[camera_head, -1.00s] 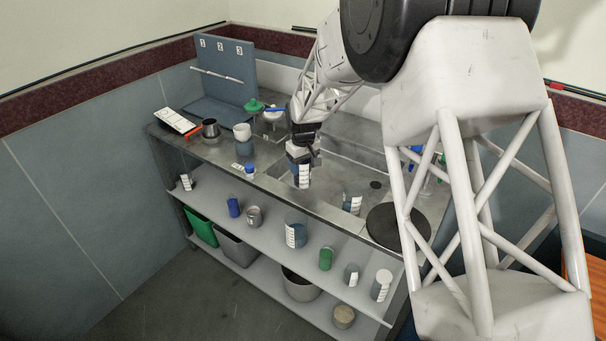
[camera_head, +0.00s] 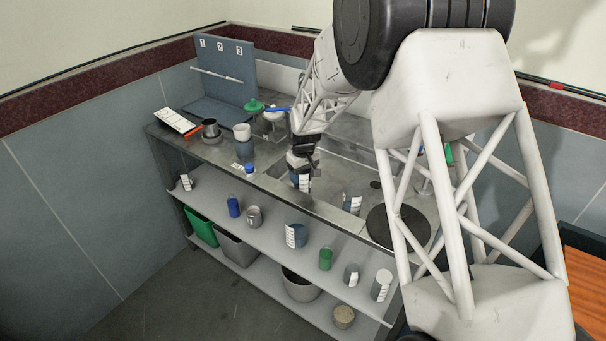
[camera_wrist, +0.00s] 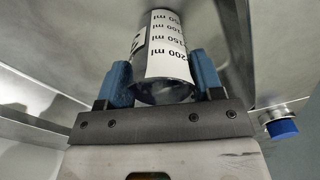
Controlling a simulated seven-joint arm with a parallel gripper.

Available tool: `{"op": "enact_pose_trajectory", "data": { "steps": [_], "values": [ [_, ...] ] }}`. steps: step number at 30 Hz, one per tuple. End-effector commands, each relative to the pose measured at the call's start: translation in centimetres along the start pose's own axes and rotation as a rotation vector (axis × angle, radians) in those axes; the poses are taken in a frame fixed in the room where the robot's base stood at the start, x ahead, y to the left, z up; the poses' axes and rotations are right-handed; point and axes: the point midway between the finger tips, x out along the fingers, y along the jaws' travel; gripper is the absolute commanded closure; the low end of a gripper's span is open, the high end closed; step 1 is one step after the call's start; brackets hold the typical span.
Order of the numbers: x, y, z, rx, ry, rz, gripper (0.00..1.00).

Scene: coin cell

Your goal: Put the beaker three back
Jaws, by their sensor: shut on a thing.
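My gripper (camera_head: 302,168) is shut on a clear beaker (camera_head: 305,183) with a white graduated label, over the sink area near the bench's front edge.
A blue-capped bottle (camera_head: 249,170) stands left of my gripper; it also shows in the wrist view (camera_wrist: 283,128). Another labelled beaker (camera_head: 353,203) and a black round plate (camera_head: 398,228) are to the right.

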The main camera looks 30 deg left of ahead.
Motion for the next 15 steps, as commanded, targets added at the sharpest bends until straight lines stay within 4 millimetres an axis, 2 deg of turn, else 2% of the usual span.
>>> {"op": "enact_pose_trajectory", "data": {
  "steps": [1, 5, 15],
  "values": [
    [0.01, 0.00, -0.01, 0.000, 0.000, 0.000, 0.35],
    [0.00, 0.01, 0.00, 0.000, 0.000, 0.000, 0.15],
    [-0.10, 0.00, 0.00, 0.000, 0.000, 0.000, 0.14]
  ]
}}
